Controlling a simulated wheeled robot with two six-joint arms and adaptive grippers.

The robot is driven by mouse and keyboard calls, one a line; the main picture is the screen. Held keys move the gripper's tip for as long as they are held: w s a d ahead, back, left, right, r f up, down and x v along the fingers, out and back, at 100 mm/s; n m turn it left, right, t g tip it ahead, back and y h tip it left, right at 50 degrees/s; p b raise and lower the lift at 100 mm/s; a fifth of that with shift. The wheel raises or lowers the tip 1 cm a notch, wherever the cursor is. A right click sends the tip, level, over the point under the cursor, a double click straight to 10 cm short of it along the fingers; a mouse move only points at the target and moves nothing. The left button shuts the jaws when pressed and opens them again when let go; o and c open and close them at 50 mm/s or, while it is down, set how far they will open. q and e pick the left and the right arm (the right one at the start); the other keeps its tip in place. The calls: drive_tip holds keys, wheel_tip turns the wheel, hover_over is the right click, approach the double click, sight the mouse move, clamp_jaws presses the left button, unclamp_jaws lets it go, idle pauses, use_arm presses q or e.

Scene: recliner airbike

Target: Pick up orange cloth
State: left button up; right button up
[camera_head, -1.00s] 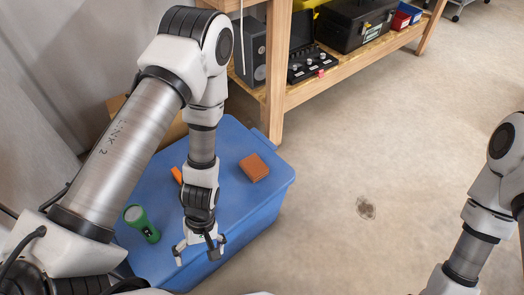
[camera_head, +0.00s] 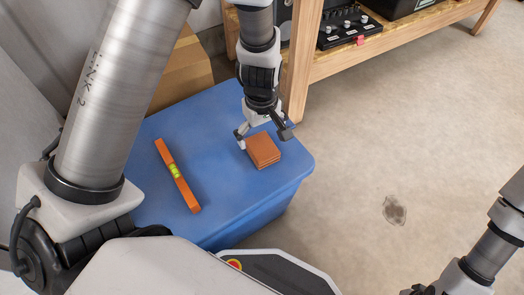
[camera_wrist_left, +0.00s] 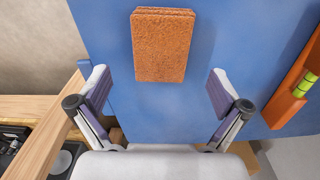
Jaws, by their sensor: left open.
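The orange cloth (camera_head: 263,150) is folded into a small thick rectangle. It lies flat on the blue bin lid, near the lid's right edge. My left gripper (camera_head: 264,136) is above the lid at the cloth's far side, fingers open and empty. In the left wrist view the cloth (camera_wrist_left: 163,45) lies beyond the open fingertips, roughly centred between them, with visible gaps on both sides. The view does not show the gripper touching it. My right arm shows at the lower right, but its gripper is out of view.
The blue bin (camera_head: 222,178) bears an orange level (camera_head: 187,192) left of the cloth, with free lid between them. A cardboard box (camera_head: 183,72) stands behind the bin. A wooden shelf (camera_head: 350,60) with equipment is close behind the gripper. Floor to the right is clear.

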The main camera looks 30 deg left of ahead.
sight(261, 146)
use_arm(q)
wheel_tip(261, 146, down, 4)
drive_tip(key=shift+s+r+b, duration=0.1)
drive_tip(key=shift+s+b, duration=0.05)
drive_tip(key=shift+b, duration=1.05)
drive_tip(key=shift+f, duration=0.4)
drive_tip(key=shift+r, duration=0.2)
drive_tip(key=c, duration=1.2)
drive_tip(key=shift+r, duration=0.1)
